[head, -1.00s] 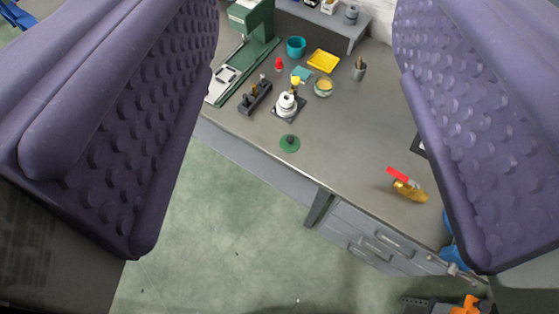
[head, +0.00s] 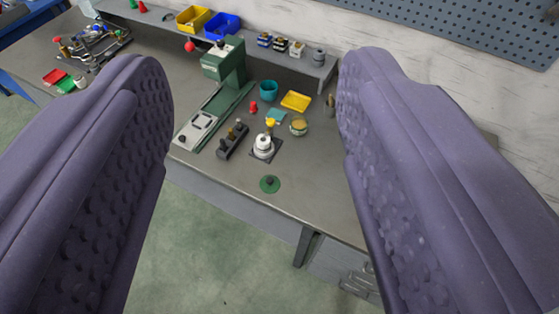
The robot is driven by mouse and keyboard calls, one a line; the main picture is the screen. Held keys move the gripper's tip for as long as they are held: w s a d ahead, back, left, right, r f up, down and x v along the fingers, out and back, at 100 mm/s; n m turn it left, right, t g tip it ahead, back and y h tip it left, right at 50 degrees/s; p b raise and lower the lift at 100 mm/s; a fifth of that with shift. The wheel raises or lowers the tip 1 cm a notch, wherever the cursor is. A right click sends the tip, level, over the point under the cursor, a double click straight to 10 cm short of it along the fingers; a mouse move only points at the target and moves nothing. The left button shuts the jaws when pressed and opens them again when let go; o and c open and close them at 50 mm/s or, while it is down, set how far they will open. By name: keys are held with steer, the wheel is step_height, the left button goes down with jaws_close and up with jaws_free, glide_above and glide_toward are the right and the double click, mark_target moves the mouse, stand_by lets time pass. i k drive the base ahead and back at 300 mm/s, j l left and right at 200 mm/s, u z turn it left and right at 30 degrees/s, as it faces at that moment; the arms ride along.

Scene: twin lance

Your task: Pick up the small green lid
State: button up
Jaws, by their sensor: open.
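The small green lid (head: 270,184) is a flat round disc with a dark knob on top. It lies on the grey workbench (head: 230,172) near the front edge. My gripper (head: 250,225) is open, with its two purple padded fingers wide apart at the left and right of the view. The lid shows between the fingers, well beyond them, and nothing is held.
Behind the lid stand a white stacked part on a dark base (head: 263,147), a jar (head: 299,125) and a black block holder (head: 233,140). A green press (head: 224,75) stands further back. A yellow tray (head: 296,101) and teal cup (head: 268,90) are nearby. Bench around the lid is clear.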

mark_target(270, 184)
steer(key=i+j+z, duration=0.15)
steer(key=i, duration=0.3)
steer(key=i+j+z, duration=0.1)
steer(key=i+j, duration=0.15)
steer(key=i, duration=0.2)
steer(key=i+j+z, duration=0.15)
steer(key=i, duration=0.25)
steer(key=j, duration=0.1)
